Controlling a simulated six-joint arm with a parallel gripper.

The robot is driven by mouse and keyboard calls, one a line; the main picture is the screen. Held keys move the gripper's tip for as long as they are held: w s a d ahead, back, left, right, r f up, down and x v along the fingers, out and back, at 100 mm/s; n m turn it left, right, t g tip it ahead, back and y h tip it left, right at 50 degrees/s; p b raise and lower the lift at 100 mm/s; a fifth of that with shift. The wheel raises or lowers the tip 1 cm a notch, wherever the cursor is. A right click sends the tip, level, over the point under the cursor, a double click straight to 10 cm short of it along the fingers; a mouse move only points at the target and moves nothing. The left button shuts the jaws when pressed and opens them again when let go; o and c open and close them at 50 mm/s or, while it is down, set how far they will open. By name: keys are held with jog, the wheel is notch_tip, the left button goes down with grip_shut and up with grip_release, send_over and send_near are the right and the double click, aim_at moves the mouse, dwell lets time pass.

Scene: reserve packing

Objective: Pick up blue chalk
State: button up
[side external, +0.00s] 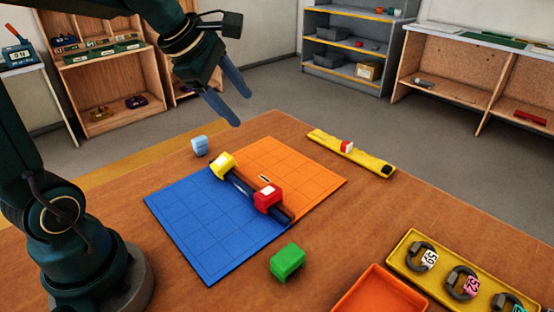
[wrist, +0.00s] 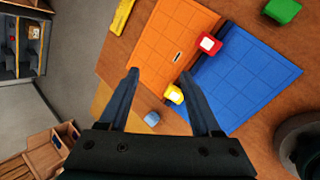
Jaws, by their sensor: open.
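The blue chalk (side external: 200,146) is a small light-blue block on the wooden table, just off the far-left corner of the mat. In the wrist view the blue chalk (wrist: 152,118) shows between my fingers, nearer their bases than their tips. My gripper (side external: 242,107) is open and empty, raised above the table at the far side. In the wrist view both dark blue fingers of my gripper (wrist: 159,74) are spread apart, touching nothing.
A blue mat half (side external: 205,225) and orange half (side external: 300,165) meet at a dark bar, with a yellow block (side external: 222,164) and red block (side external: 268,198) there. A green block (side external: 287,262), orange tray (side external: 380,295) and yellow strip (side external: 370,161) lie around.

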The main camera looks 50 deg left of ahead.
jog(key=w+a+f+n, duration=0.3)
jog(key=a+f+n, duration=0.3)
jog(key=a+n, duration=0.45)
jog(key=n+g, duration=0.1)
send_over(199, 138)
jog(key=d, duration=0.3)
notch_tip(199, 138, down, 4)
jog(key=shift+n+g, duration=0.5)
jog(key=shift+n, duration=0.25)
jog(key=a+f, duration=0.1)
jog(key=s+a+f, duration=0.2)
jog(key=shift+f, duration=0.3)
jog(key=shift+x, duration=2.35)
jog(key=shift+w, duration=0.1)
grip_shut()
